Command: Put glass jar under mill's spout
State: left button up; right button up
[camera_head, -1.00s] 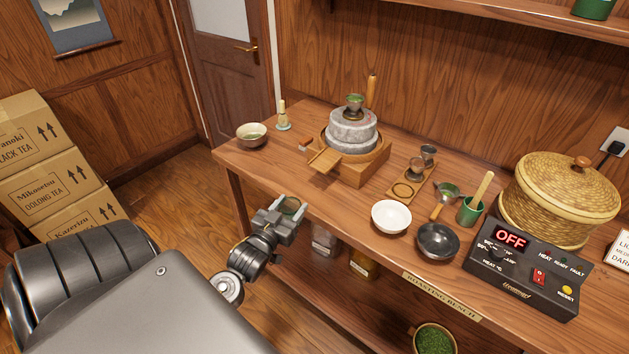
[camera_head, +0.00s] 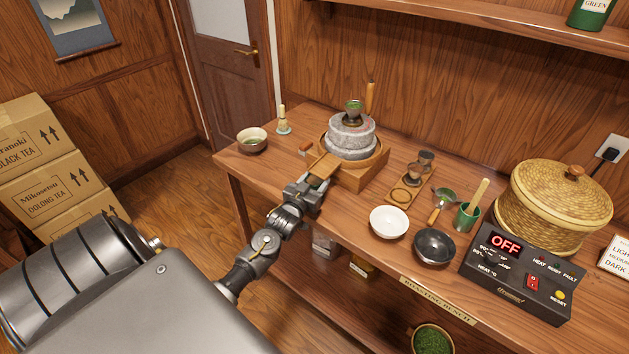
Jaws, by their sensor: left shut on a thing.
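The stone mill (camera_head: 351,136) stands on its wooden base near the back of the bench. Its wooden spout (camera_head: 325,165) points toward the front left. My left gripper (camera_head: 312,184) is at the bench's front edge, right at the outer end of the spout and seemingly below it. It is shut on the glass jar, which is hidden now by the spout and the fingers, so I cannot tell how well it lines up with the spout. My right gripper is not in view.
A tea bowl (camera_head: 252,140) and a whisk stand (camera_head: 283,122) are left of the mill. A white bowl (camera_head: 389,222), a dark bowl (camera_head: 434,246) and a wooden tray (camera_head: 408,190) lie to its right. A heater (camera_head: 515,275) and lidded basket (camera_head: 552,205) fill the right end.

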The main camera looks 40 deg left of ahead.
pick_arm(q)
jog(key=shift+s, duration=0.25)
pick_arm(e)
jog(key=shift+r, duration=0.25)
pick_arm(q)
jog(key=o, duration=1)
jog(key=shift+f, duration=0.1)
jog(key=shift+b+v, duration=1.15)
jog(key=shift+v, duration=4.85)
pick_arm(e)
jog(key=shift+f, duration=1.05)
